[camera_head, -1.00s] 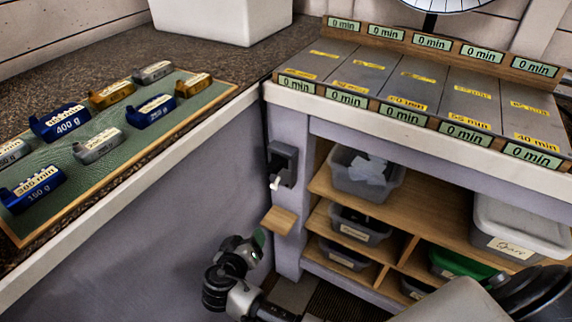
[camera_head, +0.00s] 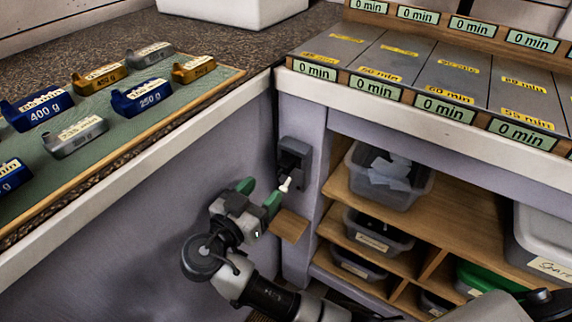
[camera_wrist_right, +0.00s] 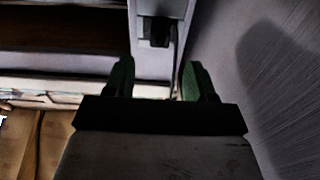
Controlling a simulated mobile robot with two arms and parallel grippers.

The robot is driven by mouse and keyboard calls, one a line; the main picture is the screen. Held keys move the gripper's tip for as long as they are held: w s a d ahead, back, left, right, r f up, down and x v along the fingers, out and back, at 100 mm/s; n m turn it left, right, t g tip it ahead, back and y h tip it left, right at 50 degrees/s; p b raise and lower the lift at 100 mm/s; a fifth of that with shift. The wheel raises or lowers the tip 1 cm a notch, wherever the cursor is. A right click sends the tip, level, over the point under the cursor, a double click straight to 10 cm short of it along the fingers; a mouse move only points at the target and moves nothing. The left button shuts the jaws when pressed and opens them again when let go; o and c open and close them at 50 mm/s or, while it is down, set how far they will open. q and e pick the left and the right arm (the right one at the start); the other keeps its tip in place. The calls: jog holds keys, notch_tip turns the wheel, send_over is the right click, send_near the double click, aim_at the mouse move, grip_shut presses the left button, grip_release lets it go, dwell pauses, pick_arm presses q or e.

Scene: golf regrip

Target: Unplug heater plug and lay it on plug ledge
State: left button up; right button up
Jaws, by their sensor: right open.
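The white heater plug (camera_head: 285,184) shows at the lower front of the dark socket box (camera_head: 293,155) on the grey post. The small wooden plug ledge (camera_head: 288,224) juts out below it and looks bare. My right gripper (camera_head: 259,194) is open, its green fingers just left of the plug and pointing towards the post. The plug appears outside the fingers. In the right wrist view the gap between the fingers (camera_wrist_right: 158,72) is empty, and a dark fitting (camera_wrist_right: 156,30) shows ahead. I cannot make out the plug there. My left gripper is out of view.
The counter (camera_head: 200,110) with a green mat of labelled weights is above and left of the gripper. The bench (camera_head: 440,130) with time labels is at right. Shelves below hold several bins, including an open grey one (camera_head: 385,185).

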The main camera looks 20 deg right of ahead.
aim_at(281, 169)
jog(key=shift+w+d, duration=0.3)
jog(key=shift+d, duration=0.05)
jog(key=x, duration=0.5)
jog(key=shift+w+d+f, duration=0.15)
jog(key=shift+w+d, duration=0.05)
jog(key=shift+d, duration=0.1)
jog(key=shift+w+d+b, duration=0.25)
jog(key=shift+d+b, duration=0.05)
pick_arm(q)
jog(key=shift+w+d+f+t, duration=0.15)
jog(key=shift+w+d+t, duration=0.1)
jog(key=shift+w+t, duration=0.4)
pick_arm(e)
jog(key=shift+w+d, duration=0.35)
jog(key=shift+d, duration=0.1)
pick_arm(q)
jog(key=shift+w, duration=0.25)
pick_arm(e)
jog(key=shift+b, duration=0.4)
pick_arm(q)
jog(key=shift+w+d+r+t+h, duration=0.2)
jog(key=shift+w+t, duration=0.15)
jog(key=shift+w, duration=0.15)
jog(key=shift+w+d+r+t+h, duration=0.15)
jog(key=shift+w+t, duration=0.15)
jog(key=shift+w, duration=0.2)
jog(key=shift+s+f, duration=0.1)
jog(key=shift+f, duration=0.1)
